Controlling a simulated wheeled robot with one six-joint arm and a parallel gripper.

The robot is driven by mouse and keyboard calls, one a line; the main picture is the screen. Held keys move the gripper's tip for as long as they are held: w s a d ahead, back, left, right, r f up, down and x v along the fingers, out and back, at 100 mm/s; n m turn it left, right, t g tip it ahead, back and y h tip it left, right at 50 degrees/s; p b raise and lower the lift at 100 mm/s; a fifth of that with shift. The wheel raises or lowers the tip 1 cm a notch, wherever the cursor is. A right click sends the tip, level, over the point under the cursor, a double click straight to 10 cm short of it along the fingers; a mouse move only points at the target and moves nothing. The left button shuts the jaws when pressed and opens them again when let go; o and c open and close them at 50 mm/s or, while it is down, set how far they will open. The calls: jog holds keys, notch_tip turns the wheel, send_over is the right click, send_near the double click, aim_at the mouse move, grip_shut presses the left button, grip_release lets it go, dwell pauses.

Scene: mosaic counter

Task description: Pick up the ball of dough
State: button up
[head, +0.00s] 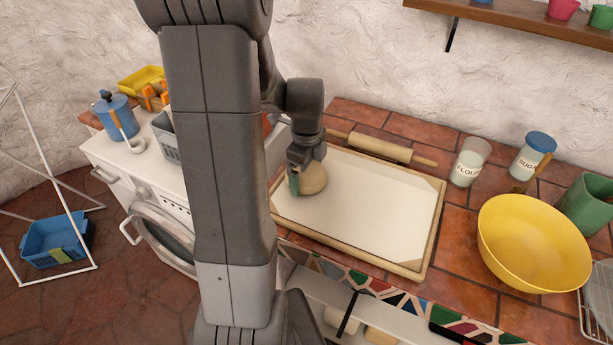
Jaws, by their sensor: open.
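The ball of dough (314,179) is pale beige and rests on the left part of a white board with a wooden frame (431,228). My gripper (302,183) is at the dough, pointing down, with a green-tipped finger in front of the dough's left side. The jaws are open. The other finger is mostly hidden, and I cannot tell whether either finger touches the dough.
A rolling pin (380,147) lies along the board's back edge. A flour jar (468,163), a sugar jar (531,157), a yellow bowl (528,245) and a green container (588,205) stand to the right. The board's middle and right are clear. A wooden shelf (520,22) hangs above.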

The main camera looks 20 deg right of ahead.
jog(key=shift+c, duration=0.2)
jog(key=c, duration=1)
